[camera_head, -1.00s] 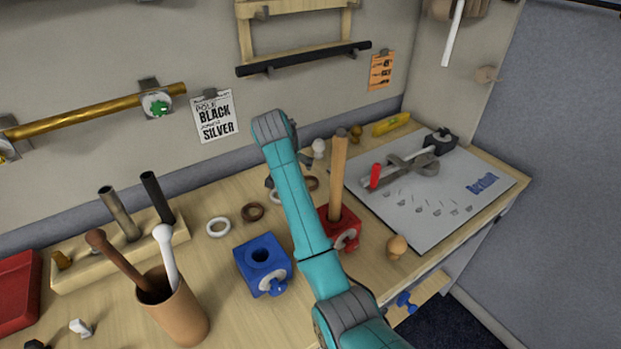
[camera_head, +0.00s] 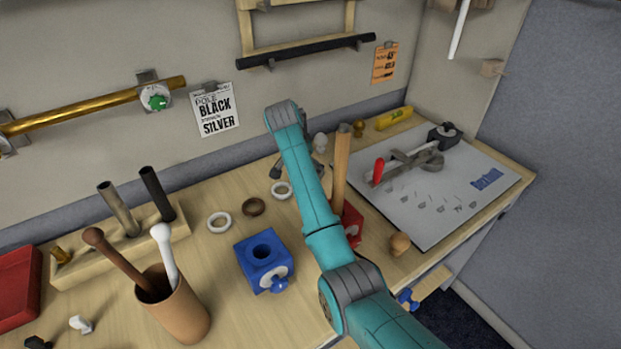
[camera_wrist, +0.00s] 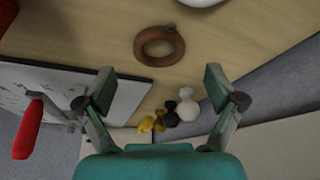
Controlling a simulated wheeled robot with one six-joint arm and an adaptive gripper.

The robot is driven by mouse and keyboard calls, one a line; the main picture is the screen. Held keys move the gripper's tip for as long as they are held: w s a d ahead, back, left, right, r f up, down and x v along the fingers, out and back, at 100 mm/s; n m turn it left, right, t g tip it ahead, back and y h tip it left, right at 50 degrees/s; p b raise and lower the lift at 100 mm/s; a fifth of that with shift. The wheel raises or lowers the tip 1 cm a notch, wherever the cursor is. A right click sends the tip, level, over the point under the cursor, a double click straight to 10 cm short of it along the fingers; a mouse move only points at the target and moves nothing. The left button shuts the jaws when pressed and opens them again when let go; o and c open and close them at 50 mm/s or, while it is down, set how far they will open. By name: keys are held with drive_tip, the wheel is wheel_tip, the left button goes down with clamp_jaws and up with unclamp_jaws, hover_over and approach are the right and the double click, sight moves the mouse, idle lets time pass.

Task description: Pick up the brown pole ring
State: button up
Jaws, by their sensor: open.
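A brown ring (camera_wrist: 159,47) lies flat on the wooden table in the wrist view, ahead of my gripper (camera_wrist: 158,90) and roughly centred between its fingers. The fingers are spread apart with nothing between them. My arm hides most of my gripper there, and I cannot tell whether both views show the same brown ring.
A blue block (camera_head: 263,262) stands left of my arm. A wooden pole (camera_head: 341,165) stands upright in a red block close to its right. A white sheet with a red-handled tool (camera_wrist: 27,128) and several small knobs (camera_wrist: 187,108) are near my gripper.

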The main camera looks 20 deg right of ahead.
drive_tip(key=shift+x, duration=1.9)
drive_tip(key=shift+s, duration=0.15)
drive_tip(key=c, duration=1)
